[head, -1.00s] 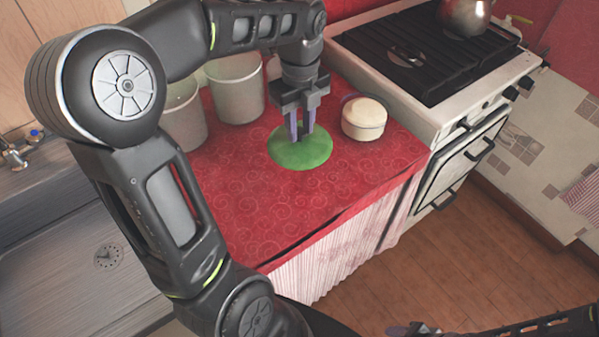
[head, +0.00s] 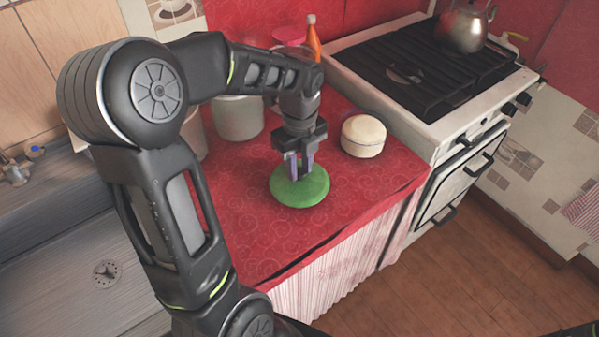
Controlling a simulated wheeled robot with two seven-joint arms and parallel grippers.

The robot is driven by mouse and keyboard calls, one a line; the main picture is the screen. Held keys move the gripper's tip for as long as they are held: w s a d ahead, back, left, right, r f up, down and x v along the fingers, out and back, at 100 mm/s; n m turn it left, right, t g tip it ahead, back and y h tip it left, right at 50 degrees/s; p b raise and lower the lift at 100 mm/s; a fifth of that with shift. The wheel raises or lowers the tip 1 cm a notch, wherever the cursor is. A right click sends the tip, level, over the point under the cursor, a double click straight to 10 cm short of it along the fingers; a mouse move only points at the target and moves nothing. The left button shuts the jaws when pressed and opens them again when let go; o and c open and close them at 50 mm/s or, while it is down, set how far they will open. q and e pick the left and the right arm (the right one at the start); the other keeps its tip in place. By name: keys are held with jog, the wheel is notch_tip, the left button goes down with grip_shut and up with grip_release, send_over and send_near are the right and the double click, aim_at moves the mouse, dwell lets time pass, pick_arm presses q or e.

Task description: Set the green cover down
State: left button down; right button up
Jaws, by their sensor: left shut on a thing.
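The green cover (head: 299,188) is a round, shallow disc over the front part of the red cloth-covered counter (head: 345,205). My left gripper (head: 300,172) points down from above and is shut on the middle of the cover. The fingers hide the part they hold. The cover looks level and is very close to the cloth; I cannot tell whether it touches it. My right gripper is not in view.
A round cream pot (head: 363,137) stands right of and behind the cover. A pale canister (head: 238,118) and an orange bottle (head: 313,42) stand farther back. The stove (head: 425,65) with a kettle (head: 465,27) is at right. Cloth in front of the cover is clear.

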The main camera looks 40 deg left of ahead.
aim_at(299, 171)
pick_arm(q)
jog(key=shift+f, duration=1.2)
jog(key=shift+f, duration=0.1)
jog(key=c, duration=1.1)
grip_release()
notch_tip(299, 171, up, 12)
jog(key=shift+r, duration=0.15)
